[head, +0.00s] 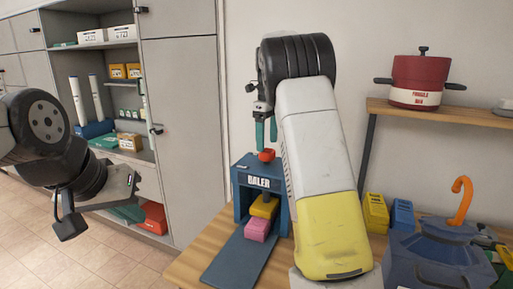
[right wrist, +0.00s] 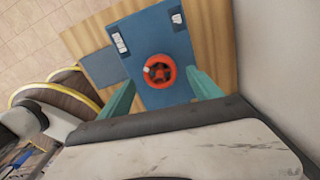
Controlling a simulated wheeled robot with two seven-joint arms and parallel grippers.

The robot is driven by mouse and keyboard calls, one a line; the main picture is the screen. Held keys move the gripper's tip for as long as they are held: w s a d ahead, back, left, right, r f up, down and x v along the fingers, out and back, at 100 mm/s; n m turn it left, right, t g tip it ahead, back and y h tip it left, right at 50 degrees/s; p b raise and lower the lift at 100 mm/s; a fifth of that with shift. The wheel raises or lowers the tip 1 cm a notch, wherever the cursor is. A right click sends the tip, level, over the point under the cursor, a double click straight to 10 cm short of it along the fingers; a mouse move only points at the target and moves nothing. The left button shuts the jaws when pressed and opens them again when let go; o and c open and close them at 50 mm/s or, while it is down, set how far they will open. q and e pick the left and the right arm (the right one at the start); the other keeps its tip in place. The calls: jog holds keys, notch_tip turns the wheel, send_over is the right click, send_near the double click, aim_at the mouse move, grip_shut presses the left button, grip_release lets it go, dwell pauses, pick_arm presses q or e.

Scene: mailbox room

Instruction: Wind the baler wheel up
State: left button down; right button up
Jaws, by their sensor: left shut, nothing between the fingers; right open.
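The blue baler (head: 243,190) stands on the wooden table, with its name label on the front. Its red wheel (head: 266,155) sits on top; the right wrist view shows the wheel (right wrist: 158,71) from above as a red ring with spokes. A yellow block (head: 264,207) is inside the frame, above a pink block (head: 257,229). My right gripper (head: 266,146) points down just above the wheel. Its teal fingers (right wrist: 160,88) are open, one on each side of the wheel, with gaps showing. My left gripper (head: 122,188) is shut and empty, far left of the baler.
A dark blue plate (head: 238,260) extends in front of the baler. Yellow (head: 376,212) and blue (head: 402,214) boxes stand right of my right arm, near a dark blue container with an orange hook (head: 461,198). Grey shelving (head: 183,110) stands at left; a red pot (head: 419,80) is on the wall shelf.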

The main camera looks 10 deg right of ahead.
aim_at(268, 150)
jog(key=shift+f, duration=1.5)
jog(key=c, duration=1.4)
jog(key=shift+o, duration=0.2)
